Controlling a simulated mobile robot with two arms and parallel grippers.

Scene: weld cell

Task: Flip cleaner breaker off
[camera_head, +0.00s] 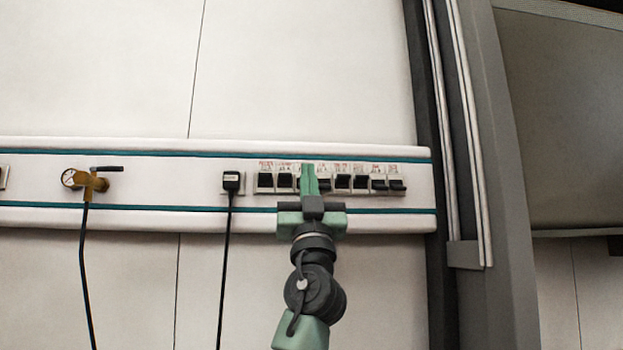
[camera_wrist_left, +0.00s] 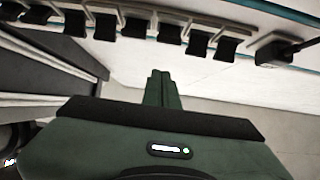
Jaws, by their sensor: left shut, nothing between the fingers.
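A row of several breakers (camera_head: 361,182) with black levers sits on the white wall rail, under small red labels too blurred to read, so I cannot tell which is the cleaner breaker. The two levers at the right end look lower than the others. My left gripper (camera_head: 310,178) is shut and empty, its green fingers in front of the row, left of its middle, hiding part of a breaker there. In the left wrist view the closed fingers (camera_wrist_left: 160,82) point toward the levers (camera_wrist_left: 197,44), with a visible gap in the picture; contact is not shown. My right gripper is not in view.
A black plug (camera_head: 232,182) with a hanging cable is left of the breakers; it also shows in the wrist view (camera_wrist_left: 275,50). A brass valve with gauge (camera_head: 86,181) and hose is farther left. A grey post (camera_head: 500,200) stands right of the rail.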

